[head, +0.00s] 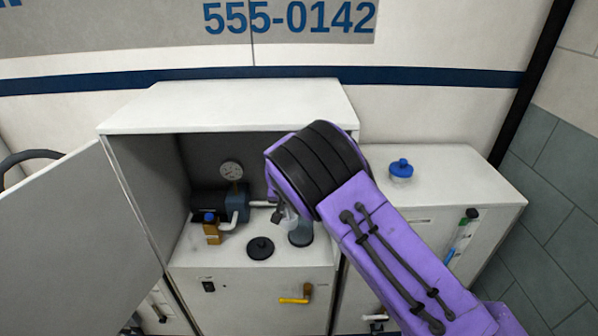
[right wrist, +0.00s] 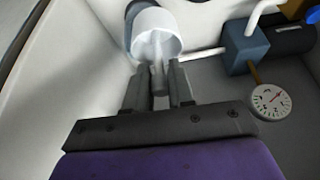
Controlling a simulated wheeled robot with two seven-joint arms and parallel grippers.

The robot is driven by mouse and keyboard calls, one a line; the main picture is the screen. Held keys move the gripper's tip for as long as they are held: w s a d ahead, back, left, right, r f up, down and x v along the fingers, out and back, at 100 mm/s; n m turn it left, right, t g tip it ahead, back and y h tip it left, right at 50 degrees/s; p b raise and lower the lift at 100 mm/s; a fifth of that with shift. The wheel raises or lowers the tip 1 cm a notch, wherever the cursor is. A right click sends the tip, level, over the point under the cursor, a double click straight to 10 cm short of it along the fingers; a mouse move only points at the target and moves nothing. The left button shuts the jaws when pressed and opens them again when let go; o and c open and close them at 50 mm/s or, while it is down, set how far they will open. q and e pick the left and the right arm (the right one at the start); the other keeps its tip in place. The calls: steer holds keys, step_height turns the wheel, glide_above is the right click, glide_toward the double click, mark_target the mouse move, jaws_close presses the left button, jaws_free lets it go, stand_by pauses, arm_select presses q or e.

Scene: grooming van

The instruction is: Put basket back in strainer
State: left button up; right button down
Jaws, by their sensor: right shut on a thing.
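My right gripper (head: 281,213) reaches into the open cabinet, and its fingers (right wrist: 157,88) are shut on a narrow grey upright part of the basket (right wrist: 157,72). The strainer (head: 300,235), a pale see-through cup, stands on the cabinet floor just below and right of the gripper. In the right wrist view a pale round cup (right wrist: 158,32) lies just beyond the fingertips, with the grey part reaching to its rim. I cannot tell how far the basket is inside it. A black round lid (head: 260,248) lies on the cabinet floor left of the strainer. My left gripper is out of view.
A pump with a blue block (head: 238,205) and a gauge (head: 231,171) sit at the back of the cabinet. A small brown bottle (head: 212,232) stands left. The open door (head: 80,235) blocks the left side. A blue cap (head: 401,168) lies on the right counter.

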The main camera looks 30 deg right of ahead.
steer(key=w+d+r+m+p, duration=0.1)
steer(key=w+d+m+p, duration=0.3)
steer(key=d, duration=0.4)
arm_select(q)
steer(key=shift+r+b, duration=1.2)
steer(key=shift+b, duration=0.45)
arm_select(e)
steer(key=shift+n+g+h, duration=0.4)
steer(key=shift+n, duration=0.2)
steer(key=shift+w+f, duration=0.2)
steer(key=shift+f, duration=0.6)
steer(key=shift+w+f, duration=0.15)
steer(key=shift+f, duration=0.7)
steer(key=shift+w+f, duration=0.2)
steer(key=shift+f, duration=0.6)
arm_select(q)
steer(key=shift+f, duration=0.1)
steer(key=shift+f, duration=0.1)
arm_select(e)
steer(key=shift+f, duration=0.1)
arm_select(q)
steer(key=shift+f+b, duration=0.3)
steer(key=shift+b, duration=0.2)
arm_select(e)
steer(key=shift+f, duration=0.15)
